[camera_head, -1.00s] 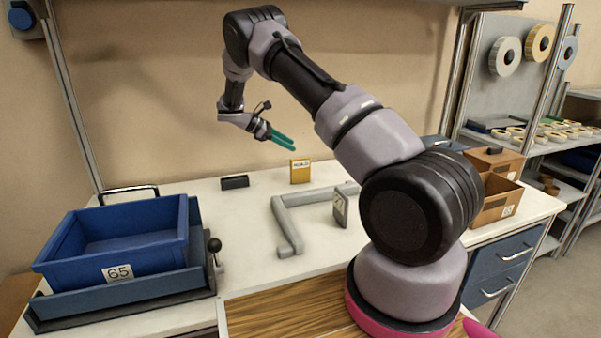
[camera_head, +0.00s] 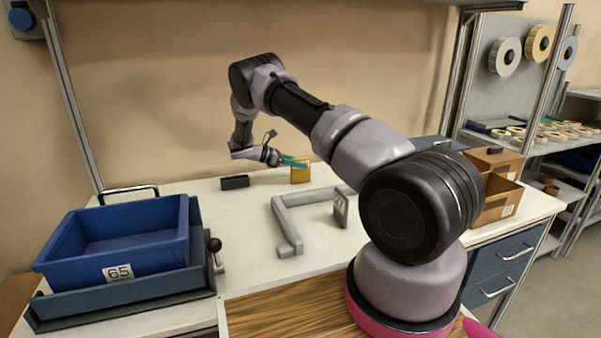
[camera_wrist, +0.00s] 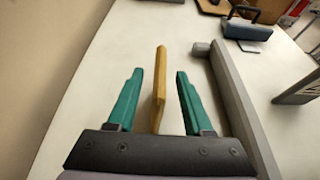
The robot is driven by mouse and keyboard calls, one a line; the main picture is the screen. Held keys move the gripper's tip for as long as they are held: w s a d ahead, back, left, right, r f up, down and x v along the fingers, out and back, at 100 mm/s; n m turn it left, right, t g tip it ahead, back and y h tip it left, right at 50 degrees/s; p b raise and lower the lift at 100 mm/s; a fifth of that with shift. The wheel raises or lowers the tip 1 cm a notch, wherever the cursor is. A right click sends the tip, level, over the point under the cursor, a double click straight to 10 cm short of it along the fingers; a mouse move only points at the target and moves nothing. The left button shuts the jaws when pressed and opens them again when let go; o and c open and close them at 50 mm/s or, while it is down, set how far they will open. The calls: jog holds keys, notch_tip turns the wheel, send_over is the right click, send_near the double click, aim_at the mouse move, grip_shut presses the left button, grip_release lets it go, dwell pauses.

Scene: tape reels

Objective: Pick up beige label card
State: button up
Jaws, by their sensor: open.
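The beige label card (camera_head: 300,175) is a small yellow-tan upright piece standing on the white table near the back wall. In the wrist view the card (camera_wrist: 159,88) shows edge-on between the two green fingers. My gripper (camera_wrist: 157,95) is open, with one finger on each side of the card and a visible gap on both sides. In the head view my gripper (camera_head: 297,163) is low at the card's upper part and hides some of it. I cannot tell how far down the fingers reach.
A black block (camera_head: 235,182) sits to the left. A blue bin (camera_head: 120,262) marked 65 stands at front left. Cardboard boxes (camera_head: 497,198) stand at right.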

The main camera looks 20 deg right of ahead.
aim_at(307, 182)
jog(key=x, duration=0.4)
jog(key=shift+d, duration=0.1)
grip_shut()
